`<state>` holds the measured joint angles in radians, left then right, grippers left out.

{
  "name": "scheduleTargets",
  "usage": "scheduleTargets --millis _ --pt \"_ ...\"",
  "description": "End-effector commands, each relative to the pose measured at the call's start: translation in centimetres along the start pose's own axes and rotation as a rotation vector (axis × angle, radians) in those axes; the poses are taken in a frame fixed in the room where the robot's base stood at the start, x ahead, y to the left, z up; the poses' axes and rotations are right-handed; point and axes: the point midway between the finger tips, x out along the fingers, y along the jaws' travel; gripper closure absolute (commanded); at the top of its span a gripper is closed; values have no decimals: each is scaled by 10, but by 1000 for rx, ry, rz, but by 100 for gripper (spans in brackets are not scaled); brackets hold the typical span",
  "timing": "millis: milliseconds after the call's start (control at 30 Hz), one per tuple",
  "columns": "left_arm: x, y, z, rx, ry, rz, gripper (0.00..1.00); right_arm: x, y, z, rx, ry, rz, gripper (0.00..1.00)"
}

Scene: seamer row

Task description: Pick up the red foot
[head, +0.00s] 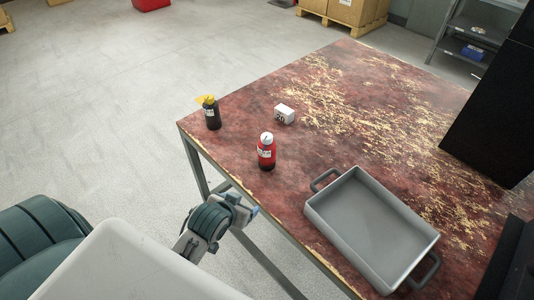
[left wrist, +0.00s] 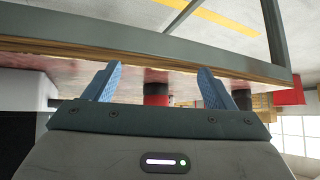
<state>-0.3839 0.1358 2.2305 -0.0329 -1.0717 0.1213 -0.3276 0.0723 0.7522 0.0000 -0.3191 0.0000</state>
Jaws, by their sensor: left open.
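A red bottle (head: 266,153) with a white cap and a pale label stands upright on the worn red table, near its left edge. I see no thing that is plainly a foot; this bottle is the red object on the table. My left gripper (head: 246,204) is open and empty, just off the table's near left edge, below the bottle in the head view. In the left wrist view, a red and dark shape (left wrist: 155,92), which looks like the bottle, shows between the spread blue fingers, beyond the table edge and apart from them. My right gripper is not in view.
A black bottle (head: 212,114) with a yellow top stands at the table's left corner. A small white box (head: 284,114) lies behind the red bottle. A grey tray (head: 318,212) with handles sits to the right. The table edge (left wrist: 130,45) crosses the wrist view.

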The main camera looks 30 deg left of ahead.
Motion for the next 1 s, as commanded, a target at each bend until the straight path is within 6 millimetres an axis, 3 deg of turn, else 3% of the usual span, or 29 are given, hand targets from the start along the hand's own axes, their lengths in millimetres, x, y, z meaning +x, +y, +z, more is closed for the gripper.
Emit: scheduleTargets --millis 33,200,400,733,1000 --pt "6 -1 -22 -14 71 0 23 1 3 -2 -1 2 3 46" --pt "10 -3 -79 -50 261 8 23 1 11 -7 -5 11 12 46" --pt "13 -4 -119 -73 388 18 23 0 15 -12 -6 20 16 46" --pt "56 -4 -138 -76 396 20 23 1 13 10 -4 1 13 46" --pt "80 -5 -143 -75 393 19 23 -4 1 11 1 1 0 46"
